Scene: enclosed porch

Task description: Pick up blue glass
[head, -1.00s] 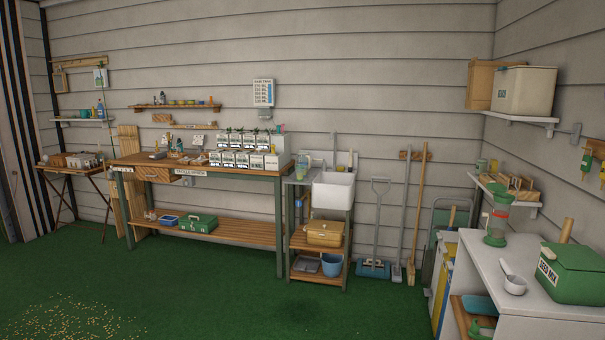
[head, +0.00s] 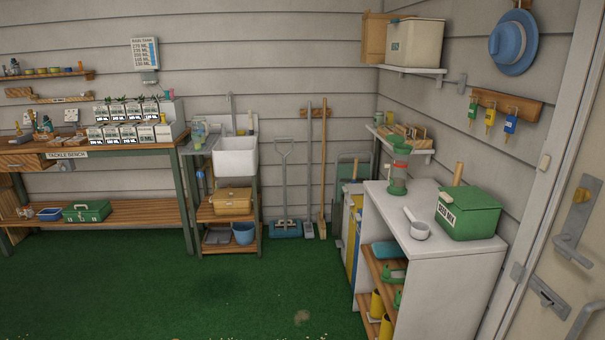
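I cannot make out a blue glass for certain. A small pale, bluish-green item (head: 199,133) stands at the left of the white sink (head: 236,157); it is too small to tell if it is a glass. A blue bucket (head: 244,234) sits on the low shelf under the sink. Neither of my grippers is in view.
The tackle bench (head: 110,149) stands at the left. A white cabinet (head: 455,248) at the right bears a green seed box (head: 468,214), a scoop (head: 416,230) and a feeder (head: 398,170). A door (head: 568,220) is at far right. The green floor (head: 200,290) is mostly clear.

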